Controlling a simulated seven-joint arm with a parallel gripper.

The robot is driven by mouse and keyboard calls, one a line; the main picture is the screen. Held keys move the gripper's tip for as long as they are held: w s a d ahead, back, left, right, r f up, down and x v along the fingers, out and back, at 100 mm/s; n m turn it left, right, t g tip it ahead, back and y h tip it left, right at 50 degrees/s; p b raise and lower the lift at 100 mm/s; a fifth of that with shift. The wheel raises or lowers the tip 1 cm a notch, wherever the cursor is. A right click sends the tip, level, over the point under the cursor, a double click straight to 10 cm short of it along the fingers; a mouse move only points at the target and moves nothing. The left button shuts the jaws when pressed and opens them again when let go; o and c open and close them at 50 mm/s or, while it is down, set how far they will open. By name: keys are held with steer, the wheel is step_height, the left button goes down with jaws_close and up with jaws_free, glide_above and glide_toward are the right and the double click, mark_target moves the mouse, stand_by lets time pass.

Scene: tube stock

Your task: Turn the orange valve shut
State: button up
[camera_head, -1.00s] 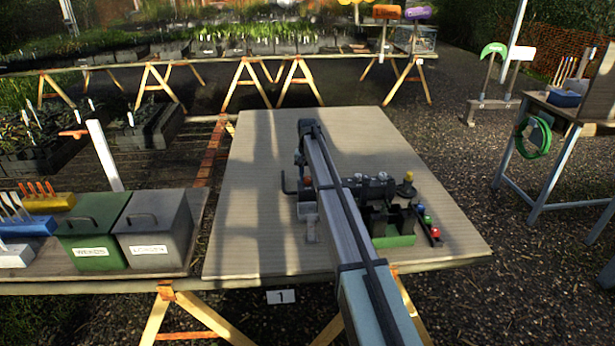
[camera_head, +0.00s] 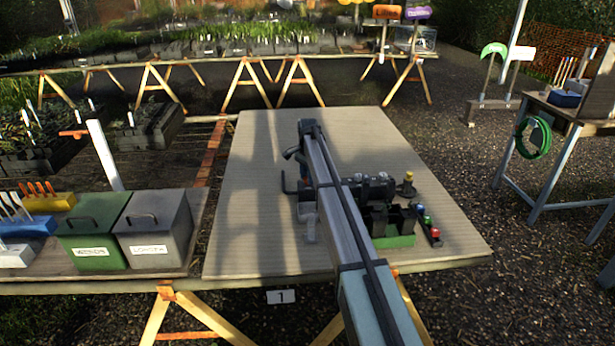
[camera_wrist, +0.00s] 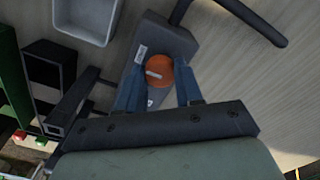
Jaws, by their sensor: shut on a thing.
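The fingers partly cover the knob's sides, and the exact contact is hard to see. In the head view my arm hides the valve and the fingertips.
A black bent rod (camera_wrist: 245,20) sticks out close to the block; it also shows in the head view (camera_head: 286,184). A light grey tray (camera_wrist: 87,22) and a black open box (camera_wrist: 48,75) are nearby. Small coloured knobs (camera_head: 428,222) lie at right. The board's left side is clear.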

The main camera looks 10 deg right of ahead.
steer(key=shift+m, duration=0.3)
steer(key=o, duration=1)
steer(key=shift+o, duration=0.2)
step_height(320, 180, up, 14)
stand_by(0.5)
